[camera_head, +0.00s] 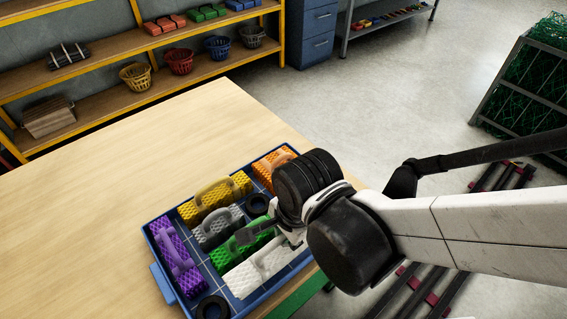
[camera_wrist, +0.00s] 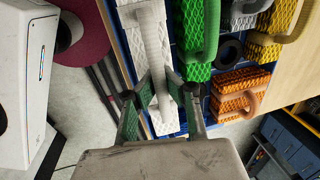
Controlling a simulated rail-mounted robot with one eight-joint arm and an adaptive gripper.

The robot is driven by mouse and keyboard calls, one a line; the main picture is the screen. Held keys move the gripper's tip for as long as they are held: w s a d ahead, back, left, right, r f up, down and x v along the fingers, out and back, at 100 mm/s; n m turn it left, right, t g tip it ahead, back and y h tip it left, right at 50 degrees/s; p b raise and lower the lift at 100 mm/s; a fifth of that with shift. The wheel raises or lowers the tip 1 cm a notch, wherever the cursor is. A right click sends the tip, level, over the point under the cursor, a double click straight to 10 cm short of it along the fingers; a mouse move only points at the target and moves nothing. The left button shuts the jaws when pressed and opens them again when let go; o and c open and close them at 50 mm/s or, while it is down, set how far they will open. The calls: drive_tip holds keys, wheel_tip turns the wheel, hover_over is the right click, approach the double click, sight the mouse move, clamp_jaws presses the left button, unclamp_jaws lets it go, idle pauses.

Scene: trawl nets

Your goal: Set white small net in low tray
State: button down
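The white small net (camera_head: 246,277) lies in a compartment at the front right of a blue divided tray (camera_head: 163,282) on the table. It has a pale arched handle, which also shows in the wrist view (camera_wrist: 153,45). My gripper (camera_head: 270,238) is over the tray, beside the green net (camera_head: 222,259) and the white net. In the wrist view my gripper (camera_wrist: 160,98) has its fingers spread, with the end of the white net and its handle between them. No grip on the net shows. I cannot tell whether this blue tray is the low tray.
Purple (camera_head: 174,254), yellow (camera_head: 214,196), grey (camera_head: 213,233) and orange (camera_head: 268,169) nets fill other compartments. Dark rings (camera_head: 212,308) lie in the tray too. The table (camera_head: 110,190) is clear to the left. Shelves with small baskets (camera_head: 179,61) stand behind.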

sight(291, 251)
drive_tip(key=shift+f+b, duration=0.5)
drive_tip(key=shift+f, duration=1.25)
drive_tip(key=shift+f, duration=0.2)
drive_tip(key=c, duration=1.9)
unclamp_jaws()
drive_tip(key=shift+r, duration=0.15)
drive_tip(key=shift+s+d+r+p, duration=0.3)
drive_tip(key=shift+r+p, duration=0.35)
drive_tip(key=shift+r, duration=1.35)
drive_tip(key=shift+s+d+r+p, duration=0.2)
drive_tip(key=shift+r+p, duration=0.5)
drive_tip(key=shift+r, duration=1.3)
drive_tip(key=shift+s+d+r+p, duration=0.3)
drive_tip(key=shift+r+p, duration=0.35)
drive_tip(key=shift+r, duration=1.35)
drive_tip(key=w+d+r+n+t, duration=0.1)
drive_tip(key=w+d+r+n, duration=0.1)
drive_tip(key=d, duration=0.4)
drive_tip(key=w+d+r+n+t+h, duration=0.1)
drive_tip(key=w+d+r+n+t, duration=0.1)
drive_tip(key=d+r+n, duration=0.2)
drive_tip(key=w+d+r+n+t, duration=0.2)
drive_tip(key=w+d+r+n, duration=0.1)
drive_tip(key=d, duration=0.4)
drive_tip(key=shift+w+d+r+n, duration=0.1)
drive_tip(key=shift+d+r+n, duration=0.2)
drive_tip(key=shift+n, duration=0.3)
